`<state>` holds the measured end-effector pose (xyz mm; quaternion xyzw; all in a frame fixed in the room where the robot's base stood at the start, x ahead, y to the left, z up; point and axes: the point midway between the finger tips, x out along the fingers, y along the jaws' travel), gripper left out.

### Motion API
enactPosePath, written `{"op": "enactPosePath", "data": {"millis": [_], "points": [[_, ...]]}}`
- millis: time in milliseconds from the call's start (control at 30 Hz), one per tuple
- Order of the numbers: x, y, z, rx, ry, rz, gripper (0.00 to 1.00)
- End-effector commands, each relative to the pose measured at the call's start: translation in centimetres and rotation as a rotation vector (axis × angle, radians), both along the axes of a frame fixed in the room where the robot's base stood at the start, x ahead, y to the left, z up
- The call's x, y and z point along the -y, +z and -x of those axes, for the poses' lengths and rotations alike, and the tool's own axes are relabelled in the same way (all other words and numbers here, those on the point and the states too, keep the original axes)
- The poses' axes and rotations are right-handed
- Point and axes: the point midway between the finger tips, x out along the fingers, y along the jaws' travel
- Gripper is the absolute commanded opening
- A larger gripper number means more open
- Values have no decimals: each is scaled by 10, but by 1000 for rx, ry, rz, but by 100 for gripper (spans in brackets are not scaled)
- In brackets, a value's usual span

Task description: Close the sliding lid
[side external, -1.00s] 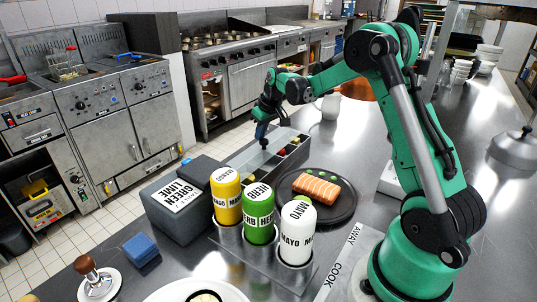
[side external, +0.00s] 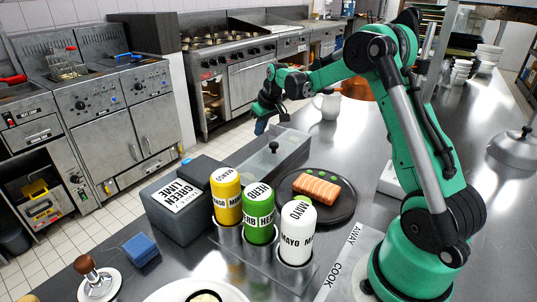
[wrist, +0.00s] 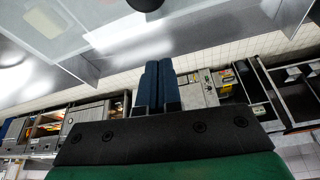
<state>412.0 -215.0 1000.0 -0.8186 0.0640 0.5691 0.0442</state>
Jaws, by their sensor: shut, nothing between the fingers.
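The sliding lid (side external: 278,160) is a clear panel with a dark round knob (side external: 273,147). It lies over the long metal container (side external: 287,172) behind the sauce bottles, and the coloured contents no longer show plainly through the top. In the wrist view the lid (wrist: 60,25) fills the upper left, with its knob (wrist: 146,4) at the top edge.
Mango, herb and mayo bottles (side external: 259,213) stand in a metal rack in front of the container. A dark plate (side external: 345,208) with salmon (side external: 317,188) is to the right. A grey green-lime box (side external: 186,200) is at left. A white jug (side external: 328,104) stands behind.

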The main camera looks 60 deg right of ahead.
Motion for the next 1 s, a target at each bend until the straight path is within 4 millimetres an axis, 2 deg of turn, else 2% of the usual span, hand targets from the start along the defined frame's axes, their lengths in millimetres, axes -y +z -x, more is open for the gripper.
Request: {"op": "enactPosePath", "data": {"millis": [533, 700, 1000], "points": [[-5, 84, 29, 3, 0, 0, 0], [-5, 94, 32, 3, 0, 0, 0], [-5, 94, 33, 3, 0, 0, 0]]}}
